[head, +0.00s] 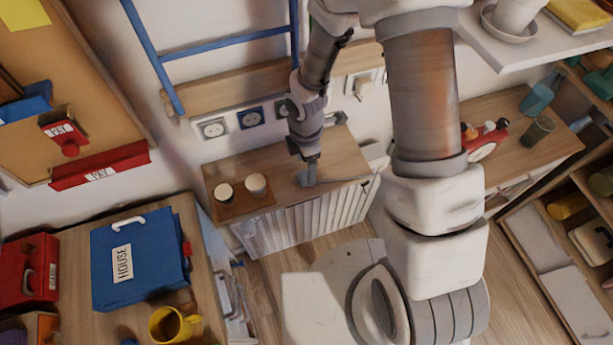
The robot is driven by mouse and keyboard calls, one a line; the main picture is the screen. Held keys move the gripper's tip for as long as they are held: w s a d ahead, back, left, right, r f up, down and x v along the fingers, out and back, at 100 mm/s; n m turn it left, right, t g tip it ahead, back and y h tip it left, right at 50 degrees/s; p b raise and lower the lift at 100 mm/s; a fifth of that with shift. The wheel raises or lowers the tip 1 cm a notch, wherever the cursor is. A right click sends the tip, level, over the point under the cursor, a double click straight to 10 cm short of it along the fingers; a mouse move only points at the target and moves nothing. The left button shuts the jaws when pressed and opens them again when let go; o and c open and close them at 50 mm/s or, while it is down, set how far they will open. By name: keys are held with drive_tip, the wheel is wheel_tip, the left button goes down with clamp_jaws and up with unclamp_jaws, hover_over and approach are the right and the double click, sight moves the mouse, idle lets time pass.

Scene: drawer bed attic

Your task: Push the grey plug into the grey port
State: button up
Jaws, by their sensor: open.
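The grey port (213,129) is a light grey socket at the left end of a row on the wall, above the wooden-topped cabinet. The grey plug (308,179) appears to lie on the cabinet top, with a thin grey cable running right from it. My gripper (309,159) is open and points down at the plug, right at it in the picture. I cannot tell whether the fingers touch or surround the plug, as the tips are small here. The port is clear of my arm, to the upper left of my gripper.
A blue port (250,118) sits right of the grey one; another dark port is partly behind my arm. Two cups (256,185) stand on a brown tray (232,210) at the cabinet's left. A wooden rail (225,91) and blue ladder (155,55) are above the ports.

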sight(306, 174)
drive_tip(key=shift+w+d+f, duration=0.1)
drive_tip(key=shift+f, duration=2.45)
drive_tip(key=shift+c, duration=0.3)
clamp_jaws()
drive_tip(key=shift+r, duration=0.1)
drive_tip(key=shift+r, duration=0.4)
drive_tip(key=r, duration=0.3)
drive_tip(key=shift+d+r, duration=0.2)
drive_tip(key=shift+r, duration=0.1)
drive_tip(key=s+d+r+p, duration=0.1)
drive_tip(key=s+d+r, duration=0.2)
drive_tip(key=d+r, duration=0.3)
drive_tip(key=d, duration=0.5)
drive_tip(key=shift+r, duration=0.25)
